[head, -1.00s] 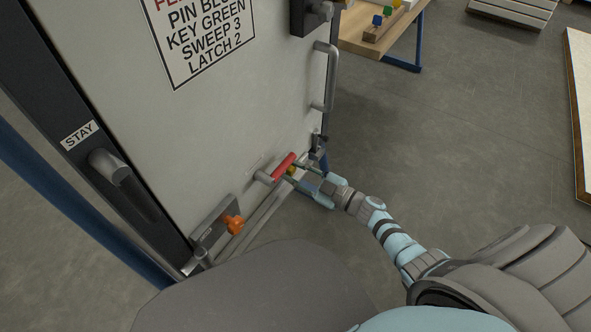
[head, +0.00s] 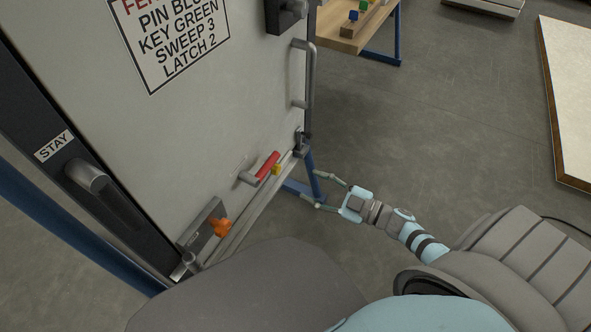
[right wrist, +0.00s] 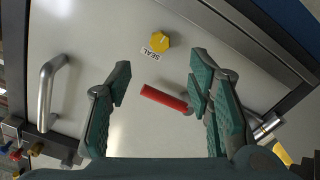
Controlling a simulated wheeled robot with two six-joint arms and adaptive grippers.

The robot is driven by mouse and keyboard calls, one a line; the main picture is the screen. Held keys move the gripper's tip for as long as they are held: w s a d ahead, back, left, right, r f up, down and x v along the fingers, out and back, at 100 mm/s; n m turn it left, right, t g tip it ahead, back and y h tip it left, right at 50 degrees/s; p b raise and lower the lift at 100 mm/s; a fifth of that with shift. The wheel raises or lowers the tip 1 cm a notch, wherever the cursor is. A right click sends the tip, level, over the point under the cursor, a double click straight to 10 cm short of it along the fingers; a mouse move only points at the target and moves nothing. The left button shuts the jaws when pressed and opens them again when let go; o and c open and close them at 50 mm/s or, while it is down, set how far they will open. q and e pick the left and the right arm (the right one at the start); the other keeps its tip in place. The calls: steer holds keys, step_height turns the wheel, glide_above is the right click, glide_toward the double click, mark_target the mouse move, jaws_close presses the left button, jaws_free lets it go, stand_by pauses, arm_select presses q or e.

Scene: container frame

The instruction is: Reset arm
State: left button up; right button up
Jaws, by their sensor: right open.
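My right gripper (head: 318,190) is open and empty. It is in the air to the right of the grey door panel (head: 120,110), apart from the red-gripped handle (head: 267,165). In the right wrist view, the open fingers (right wrist: 158,100) frame the red handle (right wrist: 165,99), which lies beyond them, with the yellow SEAL knob (right wrist: 161,40) above. My right arm reaches in from the lower right of the head view. My left gripper does not show.
A wooden table (head: 350,40) with small coloured blocks stands beyond. A pale board (head: 570,90) is at right. The floor between is clear.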

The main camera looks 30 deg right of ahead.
steer(key=shift+s+d, duration=0.35)
steer(key=shift+s, duration=0.2)
